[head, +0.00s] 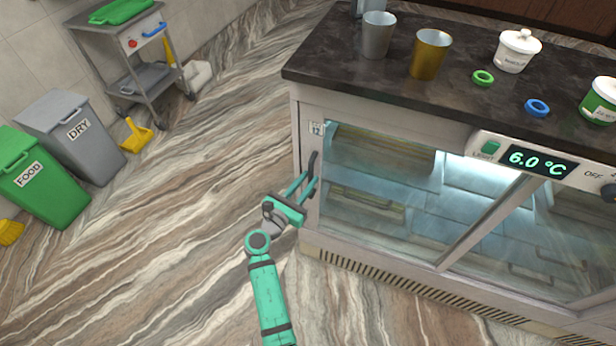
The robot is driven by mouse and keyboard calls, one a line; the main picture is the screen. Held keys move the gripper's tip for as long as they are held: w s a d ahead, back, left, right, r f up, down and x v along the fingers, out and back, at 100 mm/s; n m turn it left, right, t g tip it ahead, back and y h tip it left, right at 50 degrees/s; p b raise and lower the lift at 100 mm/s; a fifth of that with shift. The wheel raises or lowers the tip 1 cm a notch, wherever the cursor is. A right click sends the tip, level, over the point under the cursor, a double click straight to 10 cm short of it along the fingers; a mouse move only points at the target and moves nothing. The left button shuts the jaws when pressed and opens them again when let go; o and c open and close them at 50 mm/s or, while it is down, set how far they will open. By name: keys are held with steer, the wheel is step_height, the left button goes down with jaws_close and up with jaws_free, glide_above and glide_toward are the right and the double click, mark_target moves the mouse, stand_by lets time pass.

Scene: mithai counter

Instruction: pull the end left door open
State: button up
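The glass-fronted counter cabinet (300,130) stands at the right in the head view. Its left glass door (385,190) looks closed, and pale trays show dimly behind the glass. My gripper (310,178) is teal and reaches up from the lower left to the handle. Its two fingers are apart with a gap between them, and their tips are at the handle's lower part. Whether they touch the handle I cannot tell.
The dark countertop (340,75) carries a steel cup (378,36), a brass cup (430,54), white tubs and coloured rings. A green FOOD bin (45,190), a grey DRY bin (85,140) and a metal trolley (140,75) stand at the left. The floor left of the cabinet is clear.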

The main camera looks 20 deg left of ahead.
steer(key=shift+x, duration=1.05)
steer(key=shift+d, duration=0.1)
